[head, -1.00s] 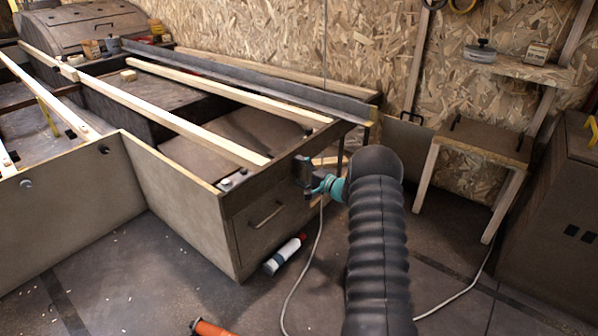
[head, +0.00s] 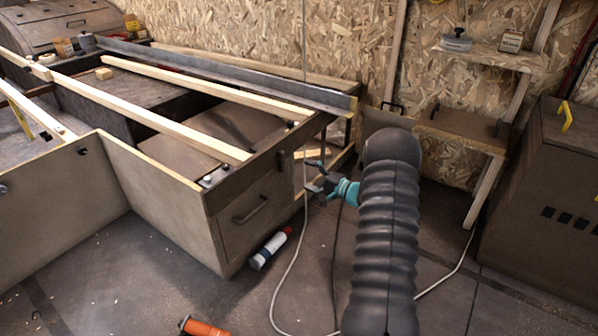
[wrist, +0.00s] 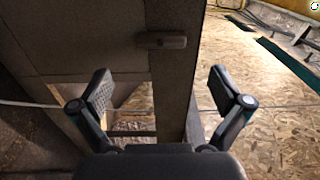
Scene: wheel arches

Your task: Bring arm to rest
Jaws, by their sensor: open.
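My gripper (head: 317,178) is open and empty in the head view, held beside the right end of the wooden frame bench (head: 235,172). My dark ribbed arm reaches up from the bottom of that view and hides part of the floor and wall behind it. In the wrist view my gripper (wrist: 155,92) shows both fingers spread wide with nothing between them. A dark panel with a small handle (wrist: 162,41) lies beyond the fingers.
A white bottle (head: 270,248) and an orange tool (head: 203,327) lie on the floor. A cable (head: 289,270) runs across the floor near my arm.

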